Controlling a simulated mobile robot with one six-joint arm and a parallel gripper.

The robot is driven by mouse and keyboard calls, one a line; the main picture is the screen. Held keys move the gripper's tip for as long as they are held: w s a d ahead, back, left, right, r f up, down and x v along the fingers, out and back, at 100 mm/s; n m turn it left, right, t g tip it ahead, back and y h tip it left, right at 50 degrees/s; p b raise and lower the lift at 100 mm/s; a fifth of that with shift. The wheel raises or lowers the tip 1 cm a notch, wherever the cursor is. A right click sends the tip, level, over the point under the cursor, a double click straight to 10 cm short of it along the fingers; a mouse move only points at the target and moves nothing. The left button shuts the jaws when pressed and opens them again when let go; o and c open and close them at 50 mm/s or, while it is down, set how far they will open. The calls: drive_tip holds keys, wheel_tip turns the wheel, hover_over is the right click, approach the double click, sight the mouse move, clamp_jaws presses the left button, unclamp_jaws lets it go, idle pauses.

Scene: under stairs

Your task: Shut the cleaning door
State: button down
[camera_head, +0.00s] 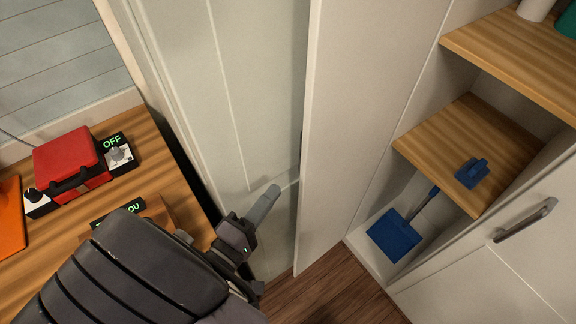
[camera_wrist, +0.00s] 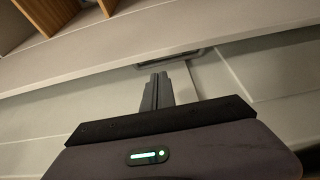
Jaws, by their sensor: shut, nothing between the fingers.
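The cleaning door (camera_head: 352,110) is a tall pale panel standing open at the left of a cupboard with cleaning things inside. Its inner face shows in the head view, and its free edge points toward the left and front. My gripper (camera_head: 271,193) is shut and empty, to the left of that edge, on the door's outer side. In the wrist view my gripper (camera_wrist: 157,88) shows closed fingers, just below a dark handle (camera_wrist: 170,59) beside the door's pale edge (camera_wrist: 110,58). I cannot tell whether the fingertips touch the door.
The open cupboard holds wooden shelves (camera_head: 460,145), a blue dustpan (camera_head: 395,235) and a small blue object (camera_head: 472,173). A closed white door with a metal handle (camera_head: 525,220) is at right. At left, a wooden counter (camera_head: 180,150) bears a red case (camera_head: 68,160). Floor (camera_head: 335,298) shows below.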

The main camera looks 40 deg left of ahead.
drive_tip(key=w, duration=0.7)
drive_tip(key=shift+w+a+b, duration=0.25)
drive_tip(key=shift+b, duration=0.2)
